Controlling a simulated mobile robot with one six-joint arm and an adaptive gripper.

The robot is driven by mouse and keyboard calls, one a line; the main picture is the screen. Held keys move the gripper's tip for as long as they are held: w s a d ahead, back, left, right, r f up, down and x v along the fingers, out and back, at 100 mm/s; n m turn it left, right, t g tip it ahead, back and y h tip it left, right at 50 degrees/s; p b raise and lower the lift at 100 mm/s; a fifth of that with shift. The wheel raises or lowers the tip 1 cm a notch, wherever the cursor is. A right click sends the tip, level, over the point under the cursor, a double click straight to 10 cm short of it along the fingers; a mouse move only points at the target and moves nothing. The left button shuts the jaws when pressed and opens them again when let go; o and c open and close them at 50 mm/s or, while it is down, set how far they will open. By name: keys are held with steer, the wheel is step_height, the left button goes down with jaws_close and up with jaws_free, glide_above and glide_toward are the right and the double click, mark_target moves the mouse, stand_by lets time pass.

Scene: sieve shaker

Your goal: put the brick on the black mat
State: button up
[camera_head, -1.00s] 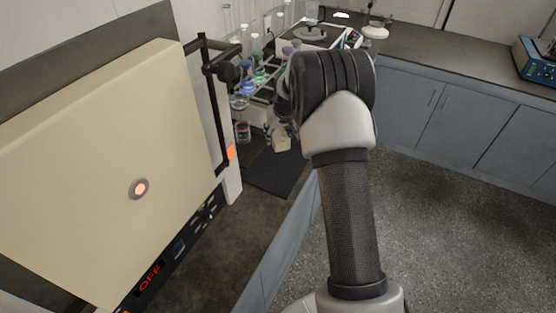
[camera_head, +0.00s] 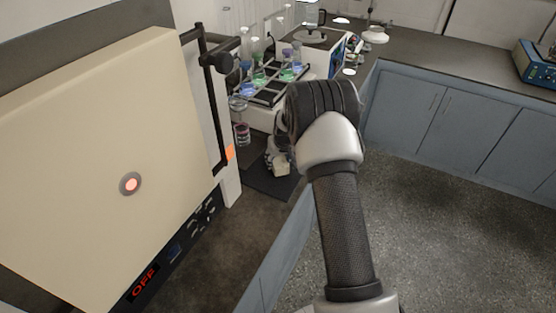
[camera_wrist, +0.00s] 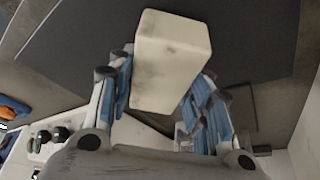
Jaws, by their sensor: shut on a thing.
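The brick (camera_wrist: 172,62) is a pale cream block with dark smudges, held between the blue-padded fingers of my gripper (camera_wrist: 160,92) in the wrist view. In the head view the brick (camera_head: 281,169) shows small below my wrist, and my gripper (camera_head: 272,155) is mostly hidden behind the arm. The black mat (camera_head: 262,183) lies on the bench under the brick. In the wrist view the mat (camera_wrist: 95,40) spreads behind the brick. I cannot tell whether the brick touches it.
A large cream machine (camera_head: 90,150) with an OFF display stands on the left. A rack (camera_head: 275,85) of coloured flasks stands behind the mat. Bare bench (camera_head: 210,250) lies in front of the mat. Blue cabinets (camera_head: 440,110) line the right.

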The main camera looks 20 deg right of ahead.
steer(key=shift+f, duration=0.1)
steer(key=o, duration=0.8)
steer(key=shift+f, duration=0.15)
steer(key=o, duration=0.5)
